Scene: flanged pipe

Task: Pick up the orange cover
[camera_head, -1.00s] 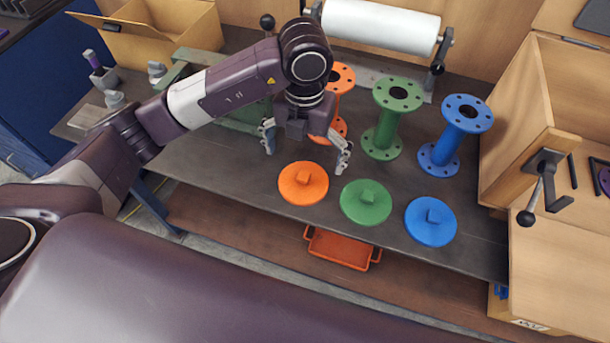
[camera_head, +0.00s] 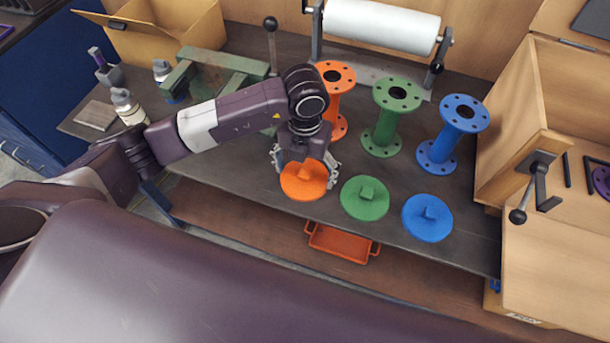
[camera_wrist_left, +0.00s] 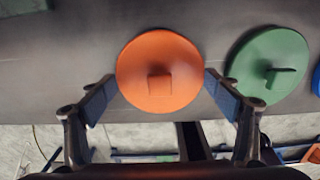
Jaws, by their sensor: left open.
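The orange cover (camera_head: 303,183) is a round disc with a square knob, lying on the dark table near its front edge. My left gripper (camera_head: 305,178) is open above it, with one finger at each side of the disc in the head view. In the left wrist view the orange cover (camera_wrist_left: 160,72) sits between and a little beyond the two open fingertips (camera_wrist_left: 157,90). I cannot tell whether the fingers touch it. My right gripper is not in view.
A green cover (camera_head: 365,198) and a blue cover (camera_head: 427,218) lie to the right. Orange (camera_head: 335,77), green (camera_head: 388,122) and blue (camera_head: 456,130) flanged pipes stand behind. An orange tray (camera_head: 340,244) is below the table edge. A wooden box (camera_head: 520,130) stands at right.

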